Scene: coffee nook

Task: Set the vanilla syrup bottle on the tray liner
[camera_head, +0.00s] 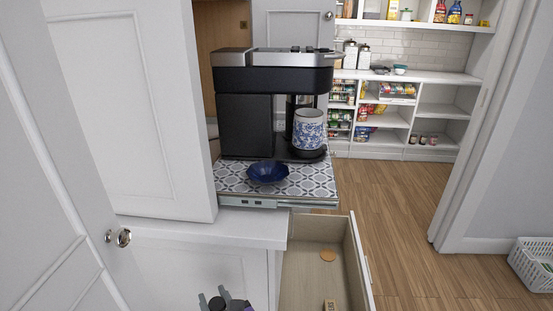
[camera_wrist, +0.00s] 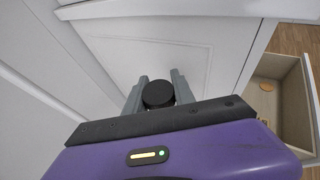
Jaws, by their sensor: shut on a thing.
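My gripper (camera_head: 222,299) is at the bottom edge of the head view, low in front of the white cabinet. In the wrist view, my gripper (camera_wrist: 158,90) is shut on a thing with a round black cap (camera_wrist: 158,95). It looks like the syrup bottle, but its body and label are hidden. The tray liner (camera_head: 312,187), patterned in grey and white, lies on the pulled-out tray above and to the right of my gripper. A dark blue bowl (camera_head: 267,172) sits on its front part.
A black and silver coffee maker (camera_head: 245,125) stands on the tray, with a blue-and-white mug (camera_head: 308,130) in it. An open drawer (camera_head: 305,285) juts out below, holding a round tan piece (camera_head: 327,255). A white door (camera_head: 70,150) stands at left. The liner's front right is bare.

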